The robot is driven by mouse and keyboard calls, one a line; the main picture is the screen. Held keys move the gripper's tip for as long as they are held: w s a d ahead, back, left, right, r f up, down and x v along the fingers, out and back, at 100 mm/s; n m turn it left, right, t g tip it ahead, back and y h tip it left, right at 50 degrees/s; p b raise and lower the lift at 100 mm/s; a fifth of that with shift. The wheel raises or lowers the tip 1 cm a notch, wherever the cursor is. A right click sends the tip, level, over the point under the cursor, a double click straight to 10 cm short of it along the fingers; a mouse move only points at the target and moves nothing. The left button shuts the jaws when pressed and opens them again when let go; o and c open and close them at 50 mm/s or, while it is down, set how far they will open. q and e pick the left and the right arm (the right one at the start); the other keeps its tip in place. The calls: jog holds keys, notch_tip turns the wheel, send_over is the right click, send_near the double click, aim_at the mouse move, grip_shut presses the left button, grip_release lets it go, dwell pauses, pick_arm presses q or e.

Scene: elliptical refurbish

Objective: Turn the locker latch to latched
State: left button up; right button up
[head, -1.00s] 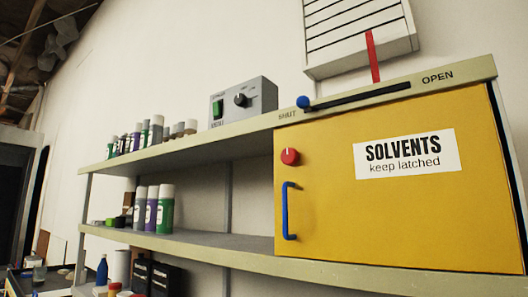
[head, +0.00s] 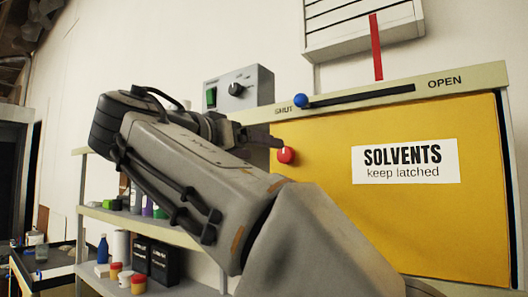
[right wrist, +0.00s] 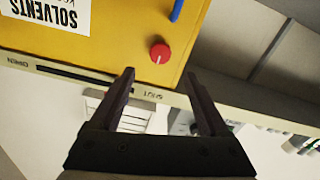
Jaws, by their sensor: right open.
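The latch is a red round knob (head: 286,155) on the yellow locker door (head: 320,170), which bears a SOLVENTS, keep latched label. In the right wrist view the knob (right wrist: 160,53) shows upside down, its white mark toward the locker's top rail. My right gripper (head: 262,138) is at the door's upper left, close to the knob. In the right wrist view its fingers (right wrist: 158,75) are open and empty, with the knob just beyond the tips and apparently not between them. The blue door handle (right wrist: 176,10) is hidden by my arm in the head view. My left gripper is not in view.
Above the door, a slider's blue ball (head: 301,101) sits at the SHUT end of its slot. A grey switch box (head: 238,88) stands on the top shelf. Bottles (head: 148,206) stand on the shelf below. A red strip (head: 376,48) rises above the rail.

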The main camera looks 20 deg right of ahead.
aim_at(283, 153)
jog(key=p+x, duration=0.2)
jog(key=x, duration=0.6)
jog(key=shift+w+d, duration=0.1)
jog(key=shift+d, duration=0.05)
jog(key=shift+w+d, duration=0.2)
jog(key=shift+d, duration=0.05)
grip_shut()
